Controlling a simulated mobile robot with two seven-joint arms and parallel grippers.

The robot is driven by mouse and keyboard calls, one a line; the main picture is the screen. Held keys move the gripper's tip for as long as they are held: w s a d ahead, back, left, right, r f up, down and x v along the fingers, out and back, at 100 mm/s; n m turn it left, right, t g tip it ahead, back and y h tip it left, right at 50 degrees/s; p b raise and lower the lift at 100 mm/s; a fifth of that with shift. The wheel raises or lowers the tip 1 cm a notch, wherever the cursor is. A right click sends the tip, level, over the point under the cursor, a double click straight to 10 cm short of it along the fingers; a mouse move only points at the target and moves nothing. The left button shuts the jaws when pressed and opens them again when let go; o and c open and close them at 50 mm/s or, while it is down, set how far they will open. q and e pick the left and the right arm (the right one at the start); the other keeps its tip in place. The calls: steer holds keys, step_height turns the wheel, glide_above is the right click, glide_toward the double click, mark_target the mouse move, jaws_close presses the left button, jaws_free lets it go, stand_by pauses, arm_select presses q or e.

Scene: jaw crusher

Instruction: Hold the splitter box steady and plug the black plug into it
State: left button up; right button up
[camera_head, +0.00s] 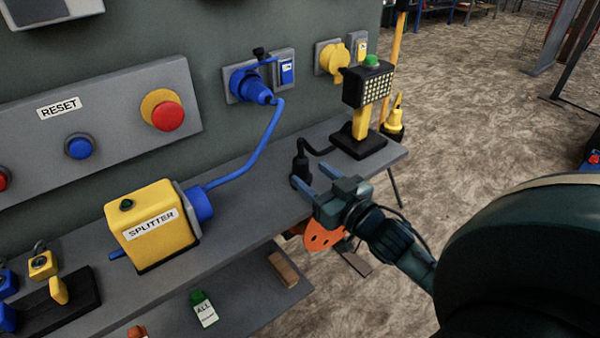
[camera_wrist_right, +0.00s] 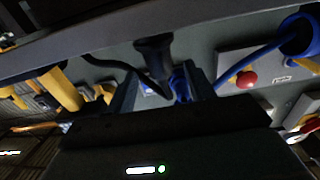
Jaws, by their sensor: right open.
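The yellow splitter box (camera_head: 152,228) sits on the grey shelf at the left, with a blue connector (camera_head: 200,204) on its right side. A short blue piece (camera_head: 118,253) sticks out at its lower left. The black plug (camera_head: 301,167) stands upright near the shelf's front edge, its cable leading to the lamp stand. My right gripper (camera_head: 314,180) is open and empty just in front of the plug. In the right wrist view, the black plug (camera_wrist_right: 153,52) shows between and beyond the fingertips (camera_wrist_right: 158,78). My left gripper is not in view.
A blue cable (camera_head: 258,151) runs from the splitter to a blue wall socket (camera_head: 248,85). The lamp stand (camera_head: 363,100) with a green button is behind the plug. A panel with a red button (camera_head: 167,116) is on the wall. A lower shelf (camera_head: 240,300) holds small items.

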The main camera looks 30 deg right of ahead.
mark_target(296, 159)
steer(key=w, duration=0.6)
steer(key=shift+a+r+b, duration=0.2)
steer(key=shift+b, duration=0.15)
steer(key=shift+w, duration=0.35)
steer(key=c, duration=1.1)
steer(key=shift+r, duration=0.15)
